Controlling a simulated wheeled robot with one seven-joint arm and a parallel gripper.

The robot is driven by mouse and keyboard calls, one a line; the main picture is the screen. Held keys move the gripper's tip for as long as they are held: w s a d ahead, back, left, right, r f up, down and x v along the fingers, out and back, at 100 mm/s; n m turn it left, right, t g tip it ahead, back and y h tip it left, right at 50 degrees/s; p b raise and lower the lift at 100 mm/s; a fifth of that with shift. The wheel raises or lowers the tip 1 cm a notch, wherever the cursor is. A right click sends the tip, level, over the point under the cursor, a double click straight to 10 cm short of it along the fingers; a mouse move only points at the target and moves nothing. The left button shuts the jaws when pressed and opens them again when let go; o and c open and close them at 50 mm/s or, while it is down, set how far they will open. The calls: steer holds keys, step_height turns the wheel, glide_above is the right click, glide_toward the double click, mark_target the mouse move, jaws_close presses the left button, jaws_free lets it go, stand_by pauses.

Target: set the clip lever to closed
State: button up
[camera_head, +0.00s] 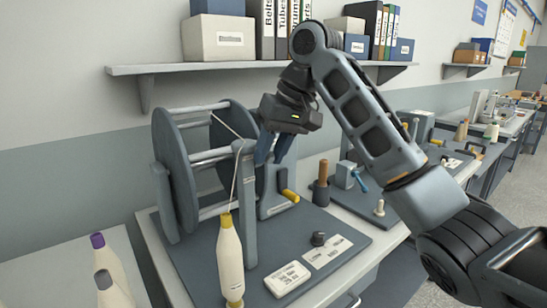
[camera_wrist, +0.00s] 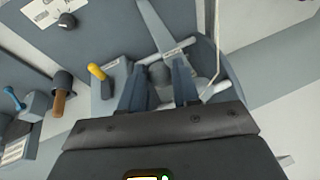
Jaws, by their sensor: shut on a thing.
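My gripper (camera_head: 270,158) is at the right side of the large thread reel (camera_head: 172,175), beside the top of a grey post. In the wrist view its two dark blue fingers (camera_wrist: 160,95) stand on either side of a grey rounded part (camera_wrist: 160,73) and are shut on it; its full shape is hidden. I cannot tell whether this part is the clip lever. A blue lever (camera_head: 358,178) on a grey block stands to the right, apart from my gripper; it also shows in the wrist view (camera_wrist: 14,98). A yellow handle (camera_head: 290,195) sits low beside the reel.
A cream bobbin (camera_head: 230,262) stands in front of the post, with thread rising from it. A brown-handled peg (camera_head: 322,180), a black knob (camera_head: 318,239) and white labels are on the dark board (camera_head: 345,262). A shelf (camera_head: 170,69) with boxes and binders hangs above.

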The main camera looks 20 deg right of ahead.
steer(key=shift+w+a+r+g+h, duration=0.1)
steer(key=shift+w+r+g+h, duration=0.25)
steer(key=shift+g, duration=0.55)
steer(key=o, duration=1)
steer(key=shift+o, duration=0.2)
steer(key=v, duration=0.7)
steer(key=shift+r, duration=0.4)
